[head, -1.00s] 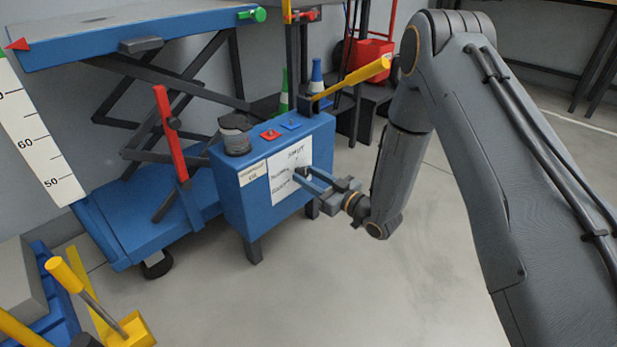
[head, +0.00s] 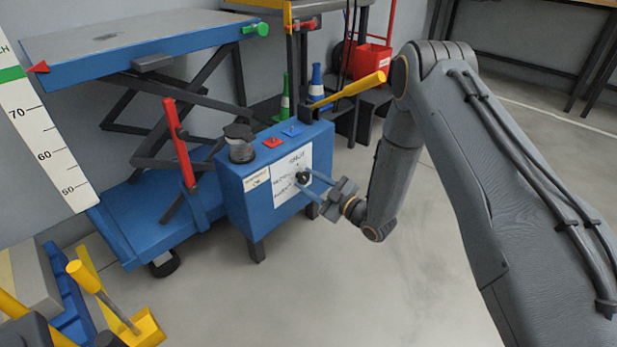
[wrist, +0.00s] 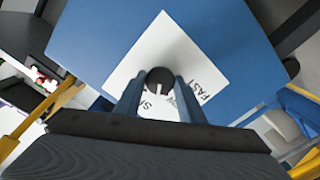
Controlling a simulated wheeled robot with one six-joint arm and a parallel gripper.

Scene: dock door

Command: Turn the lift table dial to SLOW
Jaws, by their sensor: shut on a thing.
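The dial (wrist: 160,78) is a small dark round knob on a white label plate (head: 284,190) on the front of the blue control box (head: 235,195). In the head view the dial (head: 303,177) shows at my fingertips. My gripper (head: 312,186) reaches it from the right. In the wrist view my gripper (wrist: 160,92) has one finger on each side of the knob and is shut on it. A pale mark on the knob points toward my palm. "FAST" reads at the right; another word starting with S, left of the knob, is partly hidden by a finger.
The blue lift table (head: 150,50) stands behind and left of the box. A red lever (head: 178,143) and a yellow handle (head: 350,90) stick up nearby. A dark capped knob (head: 240,142) and red and blue buttons top the box. Open floor lies in front.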

